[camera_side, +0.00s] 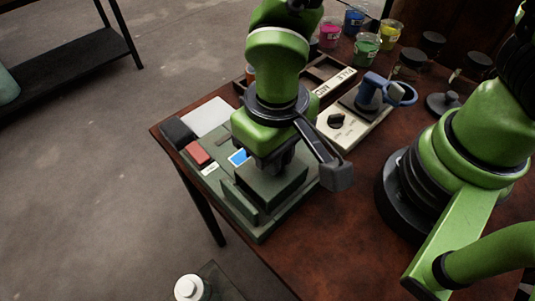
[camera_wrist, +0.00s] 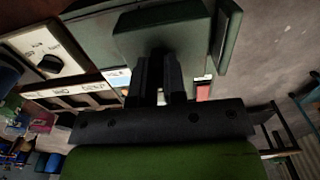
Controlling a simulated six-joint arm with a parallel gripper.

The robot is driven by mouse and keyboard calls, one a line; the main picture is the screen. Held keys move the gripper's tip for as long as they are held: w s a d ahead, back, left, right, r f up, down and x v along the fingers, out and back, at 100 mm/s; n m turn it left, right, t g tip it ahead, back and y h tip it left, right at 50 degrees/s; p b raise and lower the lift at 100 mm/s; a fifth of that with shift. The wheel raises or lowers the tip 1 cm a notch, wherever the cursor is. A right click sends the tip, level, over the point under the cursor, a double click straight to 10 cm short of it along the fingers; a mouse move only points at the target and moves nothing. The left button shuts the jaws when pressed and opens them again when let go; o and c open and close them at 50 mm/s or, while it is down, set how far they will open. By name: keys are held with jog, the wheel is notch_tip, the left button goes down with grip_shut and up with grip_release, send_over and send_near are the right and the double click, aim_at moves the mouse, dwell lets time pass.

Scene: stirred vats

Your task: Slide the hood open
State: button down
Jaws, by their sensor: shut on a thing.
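The hood (camera_side: 285,191) is a dark green box on the green machine (camera_side: 195,172) near the table's left edge in the side view. A low green rail stands along the machine in front of it. My gripper (camera_side: 274,163) points down at the hood's top and is shut on it, on a part that the fingers and wrist mostly hide. In the wrist view my gripper's two fingers (camera_wrist: 160,62) are close together against the hood (camera_wrist: 190,24). The machine's red block and lit blue panel are clear of the hood.
A beige unit with a black knob (camera_side: 336,120) and a blue clamp-like device (camera_side: 372,92) stand behind to the right. A labelled tray (camera_side: 323,77) lies behind my arm. Jars of coloured stuff (camera_side: 366,46) stand at the back. The front of the table (camera_side: 320,245) is clear.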

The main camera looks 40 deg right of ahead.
jog(key=d, duration=0.9)
jog(key=shift+w+d, duration=0.1)
jog(key=shift+d, duration=0.1)
jog(key=c, duration=1.2)
grip_release()
jog(key=shift+r, duration=0.15)
notch_tip(320, 180, up, 10)
jog(key=shift+f, duration=0.15)
jog(key=s+d+r+m+t, duration=0.1)
jog(key=d+r+t, duration=0.1)
jog(key=r, duration=0.2)
jog(key=s+d+r+m+t+y, duration=0.1)
jog(key=s+d+r+t, duration=0.1)
jog(key=r, duration=0.2)
jog(key=s+d+r+m+t+y, duration=0.1)
jog(key=s+d+r+m+t, duration=0.1)
jog(key=r+t, duration=0.1)
jog(key=shift+s+r, duration=0.2)
jog(key=shift+r, duration=0.4)
